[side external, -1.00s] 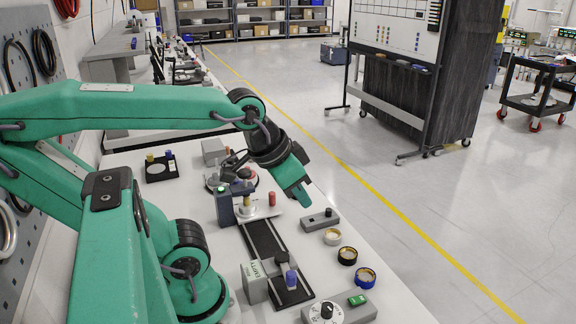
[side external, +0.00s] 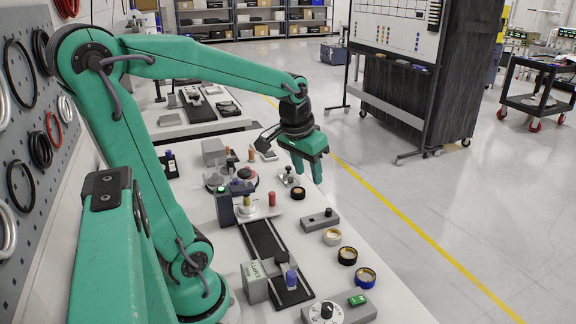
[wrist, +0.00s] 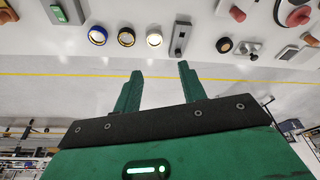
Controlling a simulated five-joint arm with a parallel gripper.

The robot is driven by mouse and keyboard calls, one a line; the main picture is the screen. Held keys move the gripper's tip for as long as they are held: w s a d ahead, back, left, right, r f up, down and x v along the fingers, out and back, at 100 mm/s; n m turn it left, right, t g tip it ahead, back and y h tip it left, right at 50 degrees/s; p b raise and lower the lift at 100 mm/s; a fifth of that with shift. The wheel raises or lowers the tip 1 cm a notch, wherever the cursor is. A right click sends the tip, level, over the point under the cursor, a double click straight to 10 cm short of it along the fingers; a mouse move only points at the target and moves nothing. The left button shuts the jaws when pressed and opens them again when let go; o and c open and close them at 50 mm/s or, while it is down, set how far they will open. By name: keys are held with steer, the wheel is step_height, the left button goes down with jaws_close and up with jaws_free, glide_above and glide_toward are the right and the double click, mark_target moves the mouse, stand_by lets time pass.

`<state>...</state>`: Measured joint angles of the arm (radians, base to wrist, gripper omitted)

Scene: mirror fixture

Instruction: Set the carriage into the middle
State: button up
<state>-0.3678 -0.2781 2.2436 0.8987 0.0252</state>
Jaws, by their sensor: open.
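What looks like the carriage is a small block with a blue knob (side external: 291,280), standing near the front end of a black rail (side external: 262,240) on the white bench. I cannot tell for sure that this is the carriage. My gripper (side external: 308,174) is open and empty. It points down, well above the bench's right edge and beyond the rail, far from the blue knob. In the wrist view my two green fingers (wrist: 160,72) are apart with only floor between them. The rail and the blue knob are not seen in the wrist view.
A grey box with a label (side external: 254,282) stands left of the rail. A dial box (side external: 326,311) is at the front. Several rings, including a blue one (side external: 365,277), and a grey switch box (side external: 320,220) line the right side. A red peg (side external: 272,199) stands behind.

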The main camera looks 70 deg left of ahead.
steer(key=w+a+f+n+g, duration=0.1)
steer(key=a+f+n+g, duration=0.3)
steer(key=a, duration=0.7)
steer(key=n+t+h, duration=0.1)
glide_above(272, 192)
step_height(272, 192, down, 8)
steer(key=shift+d+r, duration=0.1)
steer(key=shift+r, duration=0.05)
steer(key=shift+f, duration=3.9)
jaws_close()
